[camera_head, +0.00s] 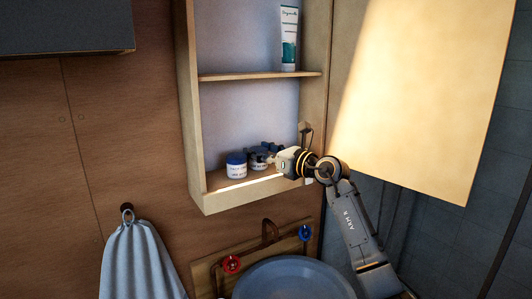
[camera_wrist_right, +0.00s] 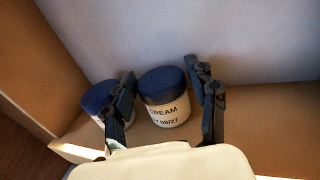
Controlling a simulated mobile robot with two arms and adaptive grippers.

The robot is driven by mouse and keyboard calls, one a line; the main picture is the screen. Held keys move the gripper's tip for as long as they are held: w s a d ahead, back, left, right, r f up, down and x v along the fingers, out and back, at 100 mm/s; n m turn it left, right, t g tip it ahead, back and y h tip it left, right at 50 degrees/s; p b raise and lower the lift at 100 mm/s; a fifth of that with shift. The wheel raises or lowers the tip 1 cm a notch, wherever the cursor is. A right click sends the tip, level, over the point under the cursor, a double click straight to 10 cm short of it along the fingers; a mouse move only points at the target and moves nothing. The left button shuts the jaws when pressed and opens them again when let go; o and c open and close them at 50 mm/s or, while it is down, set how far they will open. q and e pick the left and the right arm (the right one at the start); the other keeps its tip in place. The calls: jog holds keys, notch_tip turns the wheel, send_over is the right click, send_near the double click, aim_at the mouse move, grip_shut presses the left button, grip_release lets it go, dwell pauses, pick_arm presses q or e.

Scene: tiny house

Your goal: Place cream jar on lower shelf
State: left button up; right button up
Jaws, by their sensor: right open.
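A white cream jar with a dark blue lid and a label reading CREAM (camera_wrist_right: 168,112) stands on the lower shelf (camera_head: 214,184) of the open cabinet. In the head view this jar (camera_head: 257,163) is partly hidden by my right gripper (camera_head: 263,156). In the wrist view the gripper (camera_wrist_right: 160,74) is open, with one dark finger on each side of the jar; I cannot tell whether they touch it. A similar jar (camera_head: 236,166) stands just left of it, and the left finger partly covers that jar in the wrist view (camera_wrist_right: 98,97). My left gripper is out of view.
A tube (camera_head: 289,38) stands on the upper shelf (camera_head: 260,75). The open cabinet door (camera_head: 425,90) is to the right of my arm. Below are a basin (camera_head: 290,280) and red and blue taps. A towel (camera_head: 140,262) hangs at the left.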

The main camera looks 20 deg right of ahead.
jog(key=shift+s+d, duration=0.15)
jog(key=shift+s, duration=0.1)
jog(key=b+v, duration=0.4)
jog(key=v, duration=0.7)
jog(key=shift+s+b, duration=0.25)
jog(key=shift+b, duration=0.1)
jog(key=shift+r, duration=0.15)
